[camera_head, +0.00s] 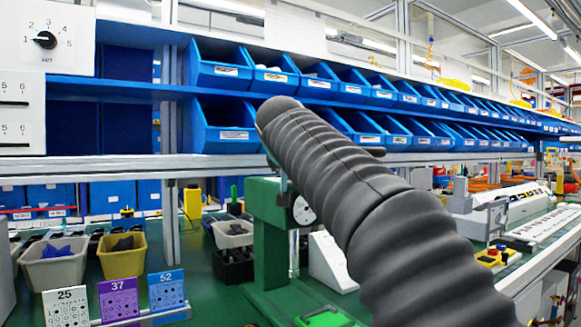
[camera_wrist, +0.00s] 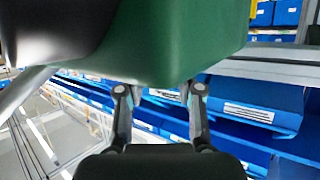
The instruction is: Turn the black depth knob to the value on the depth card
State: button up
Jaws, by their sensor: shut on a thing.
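My gripper (camera_wrist: 160,94) is in the wrist view, its two fingers at the lower edge of a green machine body (camera_wrist: 180,40). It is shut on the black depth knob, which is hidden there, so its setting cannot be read. In the head view the gripper is hidden behind my grey arm, which reaches to the green machine (camera_head: 268,235). A round white dial (camera_head: 303,209) shows on the machine. A white card reading 25 (camera_head: 66,308), a purple card reading 37 (camera_head: 119,300) and a blue card reading 52 (camera_head: 168,292) stand at lower left. Their small labels are unreadable.
Another black knob (camera_head: 46,40), labelled LOT with a scale of 1 to 5, is on a white panel at upper left. Blue bins (camera_head: 222,128) line the shelves. A grey bin (camera_head: 53,266) and a yellow bin (camera_head: 123,260) stand behind the cards.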

jog(key=shift+a+m+h+p, duration=0.15)
jog(key=shift+m+h+p, duration=0.15)
jog(key=shift+m+h, duration=0.8)
jog(key=o, duration=1.2)
jog(key=shift+c, duration=0.2)
jog(key=v, duration=1.2)
jog(key=shift+r, duration=0.15)
jog(key=shift+w+a, duration=0.1)
jog(key=shift+a, duration=0.05)
